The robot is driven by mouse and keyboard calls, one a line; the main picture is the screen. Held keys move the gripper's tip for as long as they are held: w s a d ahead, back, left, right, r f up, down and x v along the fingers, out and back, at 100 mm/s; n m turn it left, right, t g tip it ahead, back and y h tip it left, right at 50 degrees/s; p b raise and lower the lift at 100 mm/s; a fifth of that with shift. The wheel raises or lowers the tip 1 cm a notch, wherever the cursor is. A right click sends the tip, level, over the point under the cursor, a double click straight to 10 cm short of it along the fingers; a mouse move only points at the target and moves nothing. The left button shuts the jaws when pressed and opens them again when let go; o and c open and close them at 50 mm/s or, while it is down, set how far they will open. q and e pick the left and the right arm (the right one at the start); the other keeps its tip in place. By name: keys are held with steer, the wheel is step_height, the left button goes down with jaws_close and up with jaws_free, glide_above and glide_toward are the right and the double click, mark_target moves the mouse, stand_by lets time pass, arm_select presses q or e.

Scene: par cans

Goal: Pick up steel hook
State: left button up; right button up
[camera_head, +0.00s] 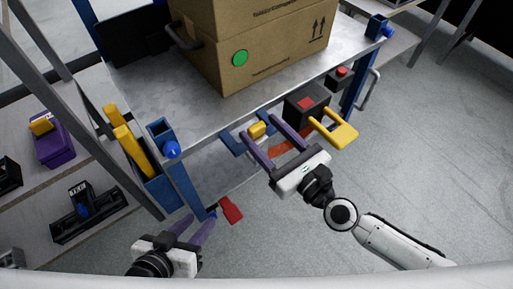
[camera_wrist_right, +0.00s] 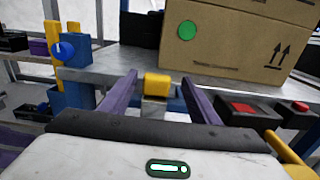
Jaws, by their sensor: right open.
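I cannot pick out a steel hook for sure in either view. My right gripper (camera_head: 259,127) is open at the front edge of the metal cart, its two purple fingers apart. A small yellow block (camera_head: 257,130) shows between its fingertips; it also shows in the right wrist view (camera_wrist_right: 157,85), centred between the fingers and apparently not gripped. Blue parts (camera_head: 232,143) lie beside and below it, partly hidden by the fingers. My left gripper (camera_head: 199,222) is low at the bottom left, fingers apart and empty, close to a red piece (camera_head: 230,210).
A cardboard box (camera_head: 265,65) stands on the cart top (camera_head: 155,95). Black boxes with red tops (camera_head: 306,103) and a yellow handle-shaped piece (camera_head: 340,133) are right of my right gripper. A grey bent handle (camera_head: 370,92) is at the cart's right end. Floor at right is clear.

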steer(key=shift+f+x, duration=0.15)
steer(key=shift+x, duration=1.4)
steer(key=shift+f+x, duration=0.1)
steer(key=shift+x, duration=1.45)
steer(key=shift+s+a, duration=0.1)
steer(key=shift+a, duration=0.1)
jaws_close()
